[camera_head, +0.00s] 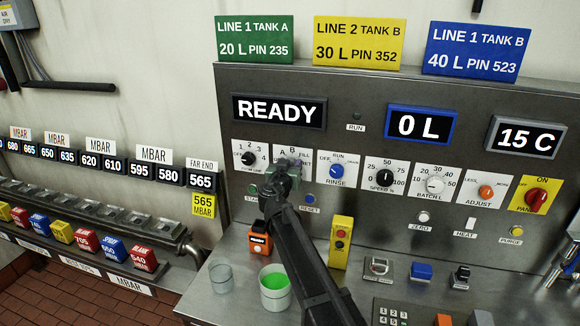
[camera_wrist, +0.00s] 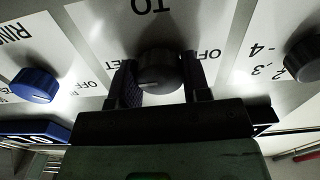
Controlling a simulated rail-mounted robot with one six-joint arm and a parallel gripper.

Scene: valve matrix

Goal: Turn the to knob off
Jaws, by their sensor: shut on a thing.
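The TO knob (camera_wrist: 160,70) is a dark round knob on a white card, seen upside down in the wrist view. A pale line on its face points to the left of that picture, roughly toward a partly hidden label ending in "ET". An OFF label is on the right side of the card. My gripper (camera_wrist: 162,84) has one finger on each side of the knob and is shut on it. In the head view my gripper (camera_head: 281,180) covers the knob and part of its card.
Beside it are the blue RINSE knob (camera_head: 336,171), also in the wrist view (camera_wrist: 35,84), and a dark numbered knob (camera_head: 248,158). A yellow button box (camera_head: 341,243), a cup of green liquid (camera_head: 275,290) and an empty glass (camera_head: 221,279) stand on the counter below.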

